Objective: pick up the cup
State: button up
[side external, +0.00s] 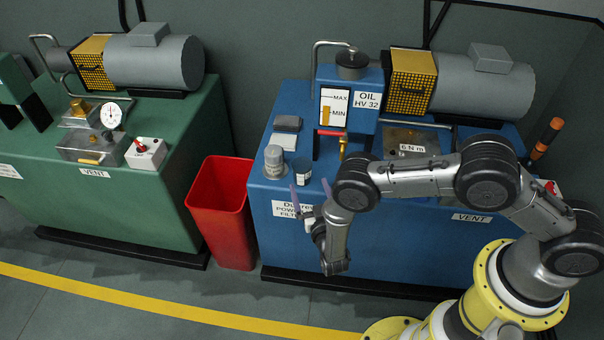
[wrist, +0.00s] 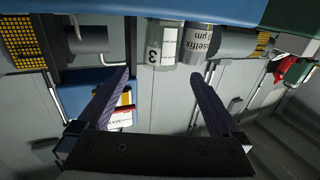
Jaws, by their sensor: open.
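The cup (side external: 302,173), small and dark with a pale label, stands near the front left edge of the blue console top. In the wrist view, which appears upside down, the cup (wrist: 165,45) bears a "3" and lies beyond the fingertips, roughly between their directions. My gripper (side external: 311,191) is in front of the console edge, close to the cup, with its fingers pointing up toward it. In the wrist view my gripper (wrist: 160,74) has its fingers spread apart with nothing between them. I cannot tell the exact gap to the cup.
A grey lidded can (side external: 273,161) stands just left of the cup; in the wrist view the can (wrist: 197,42) is right beside it. The oil unit (side external: 350,95) with a red-handled tap rises behind. A red bin (side external: 222,205) stands left of the blue console (side external: 390,240).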

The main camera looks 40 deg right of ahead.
aim_at(304, 173)
jog(key=shift+x, duration=3.7)
jog(key=shift+r, duration=0.1)
jog(key=c, duration=1.3)
